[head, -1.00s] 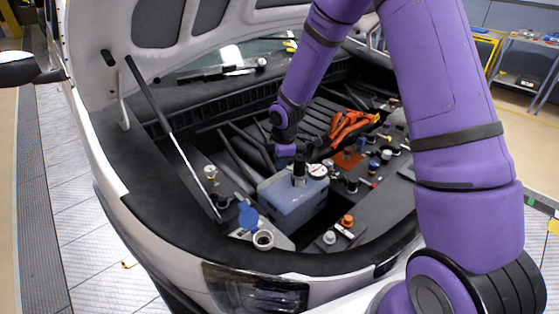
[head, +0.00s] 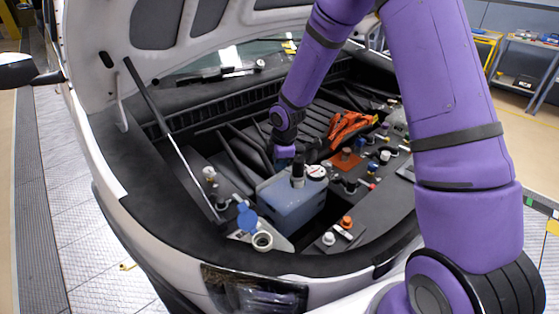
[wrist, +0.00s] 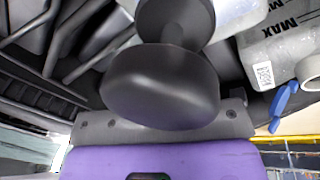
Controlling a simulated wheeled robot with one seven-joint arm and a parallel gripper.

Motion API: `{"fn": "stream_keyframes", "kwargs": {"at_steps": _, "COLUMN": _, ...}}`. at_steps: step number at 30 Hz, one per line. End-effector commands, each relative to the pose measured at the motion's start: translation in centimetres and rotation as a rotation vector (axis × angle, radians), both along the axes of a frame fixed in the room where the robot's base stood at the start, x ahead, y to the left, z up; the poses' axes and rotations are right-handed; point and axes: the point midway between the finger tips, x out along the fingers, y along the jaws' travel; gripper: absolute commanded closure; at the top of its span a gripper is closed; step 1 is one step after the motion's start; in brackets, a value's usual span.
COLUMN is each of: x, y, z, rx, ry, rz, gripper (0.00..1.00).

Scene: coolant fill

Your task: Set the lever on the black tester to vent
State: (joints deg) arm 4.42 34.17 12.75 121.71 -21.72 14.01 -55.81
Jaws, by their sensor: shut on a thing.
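The black tester (head: 298,175) stands upright on top of the blue-grey coolant tank (head: 290,210), with a round white dial (head: 317,171) at its right. In the wrist view a large black rounded part of the tester (wrist: 160,85) fills the middle, close in front of my gripper. My gripper (head: 286,162) is at the far left side of the tester, low over the tank. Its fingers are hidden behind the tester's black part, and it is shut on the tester. I cannot make out the lever or its setting.
An open filler neck (head: 262,241) and a blue cap (head: 247,217) are in front of the tank. Orange cables (head: 350,128) lie behind it. Several small caps and fittings stand on the right deck (head: 385,215). A hood prop rod (head: 185,165) rises at the left.

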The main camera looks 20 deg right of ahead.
Motion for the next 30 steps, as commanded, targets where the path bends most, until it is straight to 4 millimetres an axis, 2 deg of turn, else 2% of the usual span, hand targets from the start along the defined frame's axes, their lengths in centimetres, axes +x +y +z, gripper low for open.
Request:
{"fn": "stream_keyframes", "kwargs": {"at_steps": 25, "x": -0.17, "y": -0.23, "z": -0.26, "rx": -0.001, "ry": 0.007, "rz": -0.004, "gripper": 1.0}}
{"fn": "stream_keyframes", "kwargs": {"at_steps": 26, "x": -0.18, "y": -0.22, "z": -0.27, "rx": -0.001, "ry": 0.007, "rz": -0.004, "gripper": 0.72}}
{"fn": "stream_keyframes", "kwargs": {"at_steps": 28, "x": -0.16, "y": -0.19, "z": -0.24, "rx": -0.002, "ry": 0.007, "rz": -0.003, "gripper": 0.56}}
{"fn": "stream_keyframes", "kwargs": {"at_steps": 30, "x": -0.14, "y": -0.15, "z": -0.2, "rx": -0.002, "ry": 0.005, "rz": -0.002, "gripper": 0.53}}
